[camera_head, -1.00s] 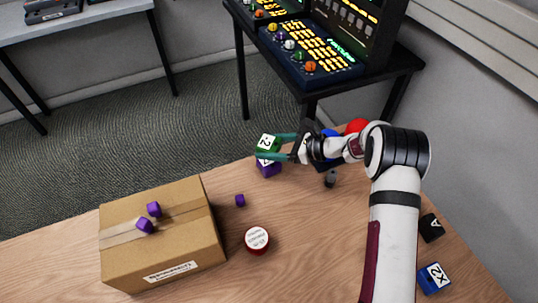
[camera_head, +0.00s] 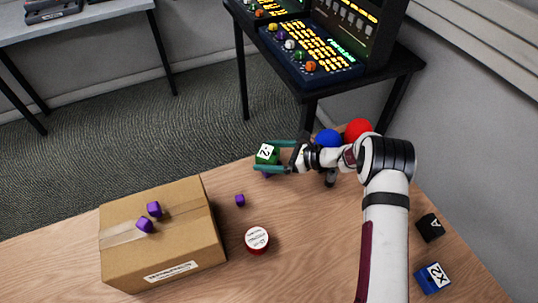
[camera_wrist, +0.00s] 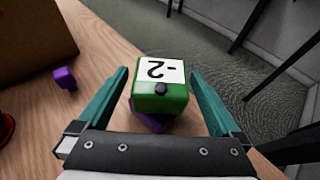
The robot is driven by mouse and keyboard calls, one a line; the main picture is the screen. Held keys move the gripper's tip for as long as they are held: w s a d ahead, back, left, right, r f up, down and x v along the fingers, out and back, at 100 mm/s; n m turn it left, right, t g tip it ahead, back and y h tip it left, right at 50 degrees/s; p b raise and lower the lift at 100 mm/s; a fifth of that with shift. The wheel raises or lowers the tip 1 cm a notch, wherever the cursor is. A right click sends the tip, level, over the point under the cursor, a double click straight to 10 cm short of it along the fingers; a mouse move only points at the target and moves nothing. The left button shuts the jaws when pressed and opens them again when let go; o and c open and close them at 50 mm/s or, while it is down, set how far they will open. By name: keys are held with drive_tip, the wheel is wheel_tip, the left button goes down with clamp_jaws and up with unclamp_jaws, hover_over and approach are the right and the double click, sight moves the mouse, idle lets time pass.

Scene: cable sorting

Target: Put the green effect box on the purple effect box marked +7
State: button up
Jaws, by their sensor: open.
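The green effect box (camera_head: 267,154), with a white top label reading -2, rests on a purple box (camera_head: 266,172) near the table's far edge. In the wrist view the green box (camera_wrist: 160,95) sits a little twisted over the purple box (camera_wrist: 150,122), which shows only at its lower edge. The purple box's marking is hidden. My gripper (camera_head: 270,156) is open, its teal fingers on either side of the green box. In the wrist view a gap shows between each finger and the box.
A cardboard box (camera_head: 165,250) with two small purple cubes on top stands at the left. A small purple cube (camera_head: 240,200) and a red-and-white round tin (camera_head: 257,240) lie in front. Blue (camera_head: 328,139) and red (camera_head: 358,129) balls are behind my arm. A blue box (camera_head: 433,278) is at right.

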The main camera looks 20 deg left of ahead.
drive_tip(key=v, duration=1.2)
drive_tip(key=s+d+r+n+g+h, duration=0.2)
drive_tip(key=s+r+n+h, duration=0.15)
drive_tip(key=s+r, duration=0.45)
drive_tip(key=s+d+r+n+h, duration=0.1)
drive_tip(key=s+d+n+h, duration=0.1)
drive_tip(key=s, duration=0.6)
drive_tip(key=s+d+r+n+t+h, duration=0.1)
drive_tip(key=s+d+r+n+h, duration=0.1)
drive_tip(key=s+d, duration=0.4)
drive_tip(key=s+d+r+n+h, duration=0.2)
drive_tip(key=s+d+n+h, duration=0.2)
drive_tip(key=s, duration=0.7)
drive_tip(key=shift+d+r+n+t, duration=0.25)
drive_tip(key=shift+d+n+t, duration=0.15)
drive_tip(key=shift+d+n, duration=0.1)
